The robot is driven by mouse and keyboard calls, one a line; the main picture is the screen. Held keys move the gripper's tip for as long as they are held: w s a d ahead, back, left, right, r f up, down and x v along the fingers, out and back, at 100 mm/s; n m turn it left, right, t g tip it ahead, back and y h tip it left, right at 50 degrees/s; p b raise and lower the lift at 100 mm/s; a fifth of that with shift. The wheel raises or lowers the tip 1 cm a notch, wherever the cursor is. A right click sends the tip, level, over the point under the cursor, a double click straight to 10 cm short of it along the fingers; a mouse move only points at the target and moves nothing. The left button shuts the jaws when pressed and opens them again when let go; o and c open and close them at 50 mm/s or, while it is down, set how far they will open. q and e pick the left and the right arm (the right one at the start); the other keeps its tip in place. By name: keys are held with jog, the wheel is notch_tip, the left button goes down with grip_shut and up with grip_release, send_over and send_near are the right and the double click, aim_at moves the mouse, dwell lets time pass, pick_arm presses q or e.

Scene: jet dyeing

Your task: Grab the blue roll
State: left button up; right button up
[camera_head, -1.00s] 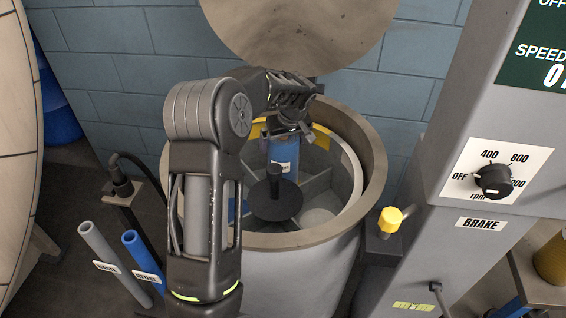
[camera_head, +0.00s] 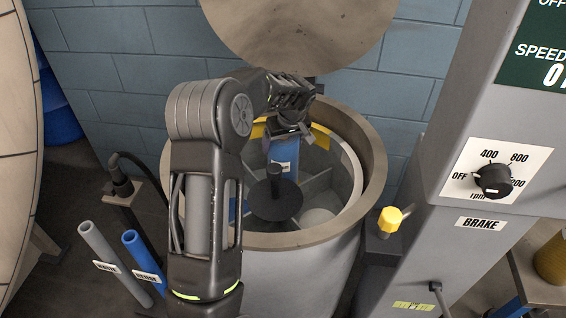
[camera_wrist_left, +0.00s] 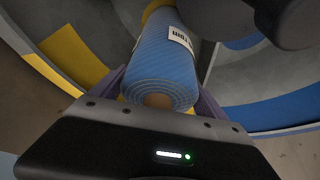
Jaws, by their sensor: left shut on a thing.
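The blue roll (camera_head: 285,151) stands in the far part of the round vat (camera_head: 352,222), with a white label on its side. In the left wrist view the blue roll (camera_wrist_left: 165,68) shows its coiled end close to the gripper. My left gripper (camera_head: 284,133) is at the top of the roll, with its fingers on either side of it, shut on it. In the left wrist view the left gripper (camera_wrist_left: 160,92) has a finger along each side of the roll. The roll's lower end is partly hidden behind the black spindle disc. My right gripper is not in view.
A black spindle with a disc (camera_head: 276,200) stands mid-vat among grey dividers. A round lid (camera_head: 298,35) is raised behind. The grey control column (camera_head: 440,190) is at right, a yellow-capped post (camera_head: 390,219) beside the vat. Grey (camera_head: 98,252) and blue tubes (camera_head: 138,252) stand left.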

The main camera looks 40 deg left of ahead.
pick_arm(q)
jog(key=c, duration=1.3)
jog(key=shift+c, duration=0.2)
jog(key=shift+r, duration=0.1)
notch_tip(320, 180, up, 10)
jog(key=shift+f+p, duration=0.1)
jog(key=shift+p, duration=0.2)
